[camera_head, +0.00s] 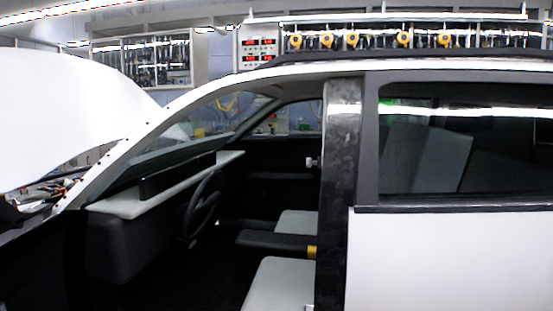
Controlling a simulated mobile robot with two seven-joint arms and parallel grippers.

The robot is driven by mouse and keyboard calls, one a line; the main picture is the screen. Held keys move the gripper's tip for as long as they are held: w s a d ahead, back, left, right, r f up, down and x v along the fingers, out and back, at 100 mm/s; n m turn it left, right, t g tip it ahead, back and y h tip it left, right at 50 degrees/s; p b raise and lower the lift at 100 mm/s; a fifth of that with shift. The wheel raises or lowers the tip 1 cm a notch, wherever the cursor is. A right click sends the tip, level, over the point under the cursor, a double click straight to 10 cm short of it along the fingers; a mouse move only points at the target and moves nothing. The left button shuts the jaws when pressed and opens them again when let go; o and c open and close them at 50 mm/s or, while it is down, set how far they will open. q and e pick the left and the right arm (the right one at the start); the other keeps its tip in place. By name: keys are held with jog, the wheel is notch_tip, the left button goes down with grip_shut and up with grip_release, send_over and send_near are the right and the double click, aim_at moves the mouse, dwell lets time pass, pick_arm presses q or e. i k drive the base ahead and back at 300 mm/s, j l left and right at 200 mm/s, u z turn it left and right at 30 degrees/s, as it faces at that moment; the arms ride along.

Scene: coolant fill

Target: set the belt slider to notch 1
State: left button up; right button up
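A small light-grey knob (313,162), which looks like the belt slider, sticks out to the left from the upper part of the car's dark door pillar (340,190). Its notches and any marks are too small to tell, so I cannot tell which notch it sits at. Neither my left nor my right gripper is in view.
The front door opening is clear, showing the steering wheel (203,205), grey seats (280,285) and a dark armrest (275,242). A small yellow piece (311,252) is low by the pillar. The rear door (450,255) is shut; the white hood (65,115) is raised.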

aim_at(309, 162)
jog(key=i+j+z, duration=0.2)
jog(key=i, duration=0.25)
jog(key=i+j+z, duration=0.15)
jog(key=i+j, duration=0.2)
jog(key=i, duration=0.15)
jog(key=i+j+z, duration=0.5)
jog(key=k+j, duration=0.1)
